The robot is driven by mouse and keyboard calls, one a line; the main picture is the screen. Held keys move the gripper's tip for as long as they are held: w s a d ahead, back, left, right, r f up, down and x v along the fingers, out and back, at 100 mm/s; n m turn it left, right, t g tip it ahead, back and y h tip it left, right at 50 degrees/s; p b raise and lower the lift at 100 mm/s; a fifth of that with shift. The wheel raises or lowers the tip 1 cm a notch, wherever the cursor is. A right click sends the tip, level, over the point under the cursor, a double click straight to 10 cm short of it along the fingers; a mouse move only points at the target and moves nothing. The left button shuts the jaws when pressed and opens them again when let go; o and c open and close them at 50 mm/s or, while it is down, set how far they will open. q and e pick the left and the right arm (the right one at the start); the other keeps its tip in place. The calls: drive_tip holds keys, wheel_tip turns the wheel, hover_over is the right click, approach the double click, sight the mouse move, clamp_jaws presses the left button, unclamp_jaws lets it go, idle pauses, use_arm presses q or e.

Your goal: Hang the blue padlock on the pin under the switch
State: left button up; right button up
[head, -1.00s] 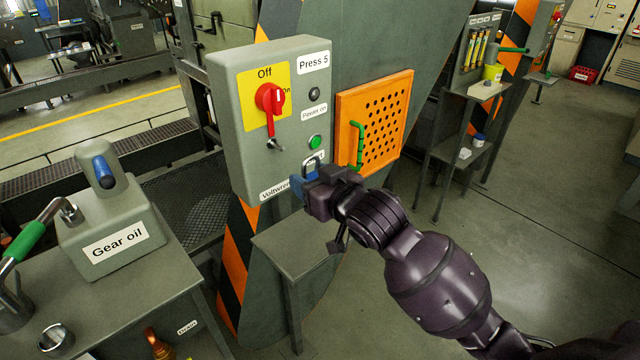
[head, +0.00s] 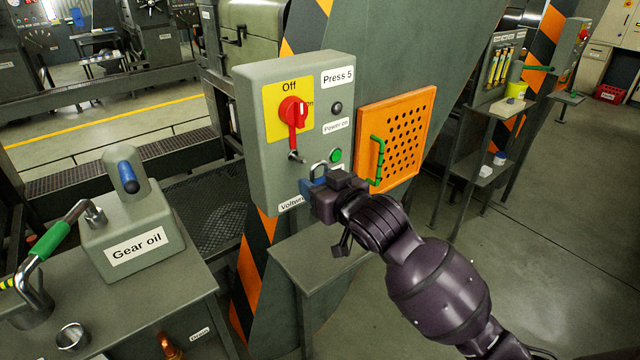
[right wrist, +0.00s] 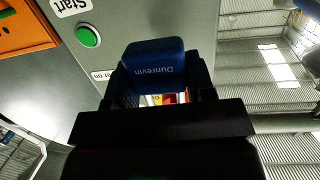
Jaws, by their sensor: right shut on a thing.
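The blue padlock (head: 309,187) is held in my right gripper (head: 322,190), with its metal shackle pointing up, in front of the lower part of the switch box. In the right wrist view the padlock's blue body (right wrist: 154,65) sits between the fingers of my right gripper (right wrist: 160,92). The red switch (head: 294,112) on its yellow plate has its handle pointing down. The pin (head: 296,157) is a small metal piece just under the handle. The shackle appears to the lower right of the pin and apart from it. My left gripper is not in view.
The grey switch box (head: 258,170) has a green button (head: 336,155). An orange perforated panel (head: 420,120) with a green handle is to its right. A small grey table (head: 310,250) stands below.

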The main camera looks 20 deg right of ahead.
sight(294, 163)
drive_tip(key=shift+a+r+x, duration=0.1)
drive_tip(key=shift+r+x, duration=0.05)
drive_tip(key=shift+x, duration=0.9)
drive_tip(key=shift+a+r+x, duration=0.1)
drive_tip(key=shift+r+x, duration=0.1)
drive_tip(key=shift+x, duration=0.8)
drive_tip(key=shift+a+r+x, duration=0.1)
drive_tip(key=shift+r+x, duration=0.05)
drive_tip(key=shift+x, duration=0.9)
idle(1.3)
drive_tip(key=shift+w+r, duration=0.15)
drive_tip(key=shift+r, duration=0.15)
idle(0.5)
